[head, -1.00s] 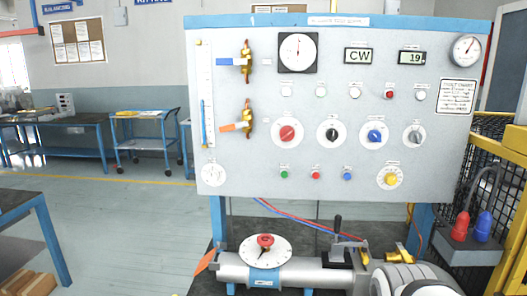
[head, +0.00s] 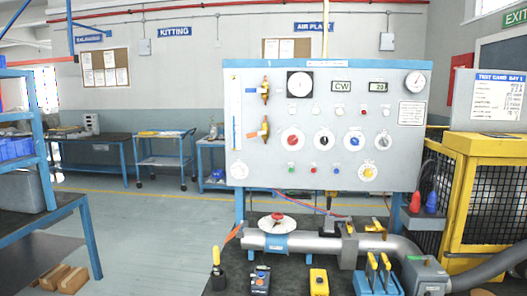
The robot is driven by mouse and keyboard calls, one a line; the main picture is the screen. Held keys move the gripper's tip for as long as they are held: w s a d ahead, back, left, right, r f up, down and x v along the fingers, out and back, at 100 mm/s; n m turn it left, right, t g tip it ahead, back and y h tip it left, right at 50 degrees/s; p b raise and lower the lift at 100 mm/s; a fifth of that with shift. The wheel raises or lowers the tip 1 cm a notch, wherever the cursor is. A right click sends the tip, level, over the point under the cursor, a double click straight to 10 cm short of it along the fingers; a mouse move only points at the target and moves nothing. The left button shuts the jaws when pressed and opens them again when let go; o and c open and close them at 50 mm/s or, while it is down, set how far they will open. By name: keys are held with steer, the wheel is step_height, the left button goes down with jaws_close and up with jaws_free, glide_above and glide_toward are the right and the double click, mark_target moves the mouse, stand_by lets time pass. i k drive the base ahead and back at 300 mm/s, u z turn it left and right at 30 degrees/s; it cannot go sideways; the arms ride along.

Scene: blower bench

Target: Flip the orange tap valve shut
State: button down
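The orange tap valve (head: 265,129) is on the left part of the grey panel, below a similar valve with a blue handle (head: 251,91). It has a brass body, and its orange handle (head: 251,134) points left, nearly level with a slight downward tilt. The blue handle is also about level, pointing left. A separate orange lever (head: 229,236) slants at the left end of the grey pipe below the panel. My gripper is not in the head view.
The panel (head: 310,185) carries dials, knobs, buttons and displays. On the dark bench below are the pipe (head: 310,244), a red-knobbed disc (head: 277,222), a yellow-topped box (head: 319,282) and yellow-handled clamps (head: 378,270). A yellow cage (head: 490,150) stands right. Floor at left is partly open.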

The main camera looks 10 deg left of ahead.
mark_target(255, 134)
steer(key=u, duration=0.6)
steer(key=i, duration=1.65)
steer(key=z, duration=0.55)
steer(key=k, duration=0.65)
steer(key=z, duration=0.2)
steer(key=i, duration=0.7)
steer(key=u, duration=0.15)
